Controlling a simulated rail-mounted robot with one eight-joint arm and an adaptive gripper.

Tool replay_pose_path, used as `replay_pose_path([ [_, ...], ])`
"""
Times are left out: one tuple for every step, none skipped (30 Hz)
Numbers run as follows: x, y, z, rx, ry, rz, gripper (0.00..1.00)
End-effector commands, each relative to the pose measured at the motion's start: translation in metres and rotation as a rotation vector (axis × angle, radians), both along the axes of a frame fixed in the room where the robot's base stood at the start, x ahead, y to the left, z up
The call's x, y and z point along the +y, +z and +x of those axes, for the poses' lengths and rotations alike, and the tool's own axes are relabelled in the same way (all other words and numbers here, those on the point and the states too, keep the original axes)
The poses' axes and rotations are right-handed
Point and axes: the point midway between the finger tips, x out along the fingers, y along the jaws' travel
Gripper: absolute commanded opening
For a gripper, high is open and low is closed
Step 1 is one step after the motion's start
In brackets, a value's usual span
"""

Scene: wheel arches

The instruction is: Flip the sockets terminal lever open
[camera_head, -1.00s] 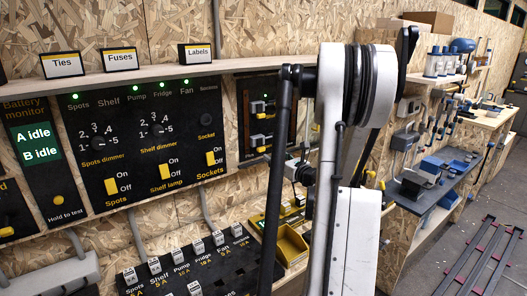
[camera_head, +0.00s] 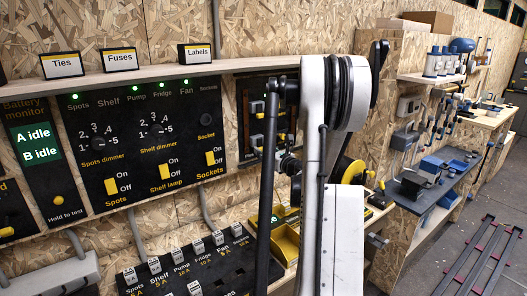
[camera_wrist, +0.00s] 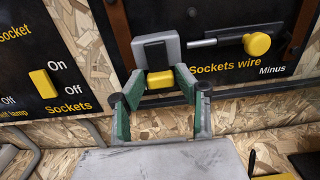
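In the wrist view, the sockets terminal (camera_wrist: 157,48) is a grey block on the dark panel with a yellow lever (camera_wrist: 160,80) on its lower front. My gripper (camera_wrist: 159,72) has its green fingertips on either side of this lever, spread about as wide as the lever. A small gap seems to show at the left fingertip; contact on the right is unclear. The lever points down toward my gripper. A metal rod runs from the terminal's right side toward a yellow knob (camera_wrist: 257,43) above the "Sockets wire" label. In the head view, my arm hides most of the gripper.
The yellow sockets switch (camera_wrist: 43,83) is on the panel at left in the wrist view. In the head view, a yellow tray (camera_head: 286,243) and a fuse board (camera_head: 190,265) lie below the panels. A shelf (camera_head: 150,76) runs above them.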

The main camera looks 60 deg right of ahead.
Motion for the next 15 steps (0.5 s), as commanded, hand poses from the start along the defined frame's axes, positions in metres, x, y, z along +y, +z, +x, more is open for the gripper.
replay_pose_path([
  [0.0000, 0.0000, -0.0001, 0.000, 0.000, 0.000, 0.23],
  [0.0000, 0.0000, -0.0001, 0.000, 0.000, 0.000, 0.19],
  [0.0001, 0.0000, -0.0002, 0.000, 0.000, 0.000, 0.14],
  [0.0001, 0.0000, -0.0002, 0.000, 0.000, 0.000, 0.10],
  [0.0001, 0.0000, -0.0002, 0.000, 0.000, 0.000, 0.06],
  [0.0001, 0.0000, -0.0002, 0.000, 0.000, 0.000, 0.01],
  [0.0001, 0.0001, -0.0002, 0.000, 0.000, 0.000, 0.01],
  [0.0001, 0.0001, -0.0003, 0.001, 0.000, 0.000, 0.01],
  [0.0001, 0.0003, -0.0003, 0.002, 0.000, 0.001, 0.01],
  [0.0002, 0.0005, -0.0003, 0.004, 0.000, 0.001, 0.01],
  [0.0003, 0.0008, -0.0005, 0.007, 0.000, 0.002, 0.01],
  [0.0004, 0.0013, -0.0008, 0.011, 0.000, 0.004, 0.01],
  [0.0005, 0.0017, -0.0011, 0.017, 0.000, 0.006, 0.01],
  [0.0006, 0.0021, -0.0014, 0.025, 0.000, 0.008, 0.01],
  [0.0008, 0.0029, -0.0018, 0.035, 0.000, 0.013, 0.01],
])
